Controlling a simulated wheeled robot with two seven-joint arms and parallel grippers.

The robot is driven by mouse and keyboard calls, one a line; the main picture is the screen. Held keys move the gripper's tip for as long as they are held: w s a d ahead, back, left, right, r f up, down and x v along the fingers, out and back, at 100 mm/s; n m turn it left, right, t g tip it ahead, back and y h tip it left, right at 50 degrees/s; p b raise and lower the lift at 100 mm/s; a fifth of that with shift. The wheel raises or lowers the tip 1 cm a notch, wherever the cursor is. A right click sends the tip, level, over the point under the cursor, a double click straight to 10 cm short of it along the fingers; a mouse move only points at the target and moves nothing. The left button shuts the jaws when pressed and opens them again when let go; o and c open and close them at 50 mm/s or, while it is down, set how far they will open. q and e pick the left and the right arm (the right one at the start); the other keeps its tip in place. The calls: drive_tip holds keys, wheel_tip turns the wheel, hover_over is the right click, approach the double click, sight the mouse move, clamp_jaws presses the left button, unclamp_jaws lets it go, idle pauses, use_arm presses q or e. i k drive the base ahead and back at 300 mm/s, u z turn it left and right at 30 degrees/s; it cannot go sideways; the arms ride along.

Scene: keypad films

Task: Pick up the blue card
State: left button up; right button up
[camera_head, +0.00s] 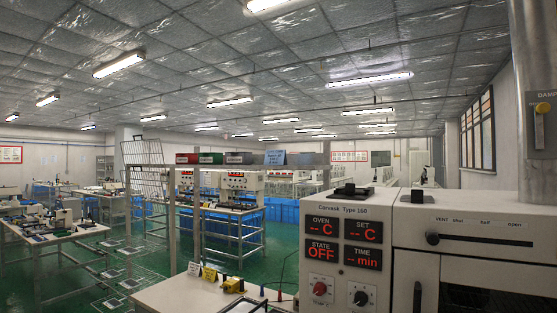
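A small blue card (275,158) with dark writing too small to read stands at the right end of a row of coloured boxes on a high rack, left of the oven. I cannot tell what holds it up. Neither of my grippers shows in the head view, so I cannot see where they are relative to the card.
A white oven (340,217) with red displays fills the right foreground. A white bench (165,293) in front bears a yellow device (232,285) and small white and yellow cards (209,274). Red (187,158) and green (211,158) boxes line the rack.

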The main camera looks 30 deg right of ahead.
sight(273, 158)
drive_tip(key=z, duration=0.5)
drive_tip(key=i, duration=0.65)
drive_tip(key=z, duration=1)
drive_tip(key=i, duration=0.35)
drive_tip(key=z, duration=0.4)
